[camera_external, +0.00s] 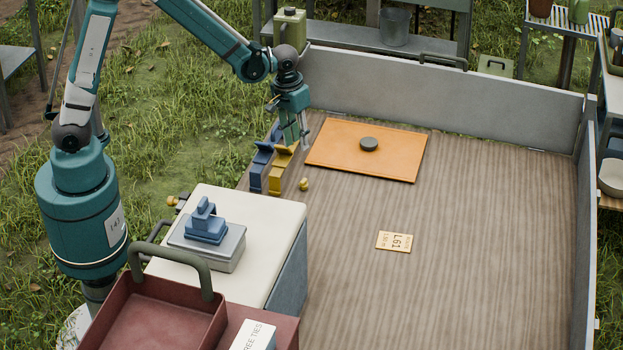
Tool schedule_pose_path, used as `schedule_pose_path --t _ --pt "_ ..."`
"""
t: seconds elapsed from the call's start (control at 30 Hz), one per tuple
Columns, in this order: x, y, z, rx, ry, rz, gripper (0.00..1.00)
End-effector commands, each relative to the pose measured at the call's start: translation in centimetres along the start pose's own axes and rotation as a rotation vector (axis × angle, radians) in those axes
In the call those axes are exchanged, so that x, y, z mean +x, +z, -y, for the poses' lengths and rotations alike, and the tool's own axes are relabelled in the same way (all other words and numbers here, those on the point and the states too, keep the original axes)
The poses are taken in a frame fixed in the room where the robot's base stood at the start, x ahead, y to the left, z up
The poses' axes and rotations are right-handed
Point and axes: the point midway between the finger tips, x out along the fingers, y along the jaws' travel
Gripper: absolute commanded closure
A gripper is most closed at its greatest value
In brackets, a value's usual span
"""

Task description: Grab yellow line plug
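A small yellow piece (303,184), which looks like the yellow line plug, lies on the wooden deck just right of a yellow stand (281,170). A blue stand (261,167) is beside the yellow one, on its left. My gripper (299,145) points down above and slightly behind the yellow stand, with its fingers higher in the picture than the small yellow piece. I see nothing between the fingers. They are small here, and their opening is hard to judge. Another small yellowish piece (171,201) is by the far left edge of the white-topped box.
An orange mat (330,155) with a dark disc (369,144) lies right of my gripper. The white-topped box (270,215) carries a grey block with a blue part (206,223). A labelled tag (394,241) lies on open deck (470,260). Grey walls (430,90) bound the deck.

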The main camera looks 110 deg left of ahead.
Motion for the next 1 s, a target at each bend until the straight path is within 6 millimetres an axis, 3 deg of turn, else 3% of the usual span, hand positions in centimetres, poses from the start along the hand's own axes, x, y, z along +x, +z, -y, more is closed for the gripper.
schedule_pose_path --t 0.03,0.4,0.6,0.8,1.0 --pt "1.8 -0.7 0.5 -0.019 -0.006 0.007 0.73" --pt "11.7 -4.2 4.5 -0.164 -0.049 0.061 0.73" --pt "16.2 -5.5 6.5 -0.229 -0.068 0.085 0.73" --pt "18.3 -6.0 7.6 -0.262 -0.077 0.096 0.73" --pt "18.5 -6.1 7.7 -0.266 -0.079 0.098 0.73"
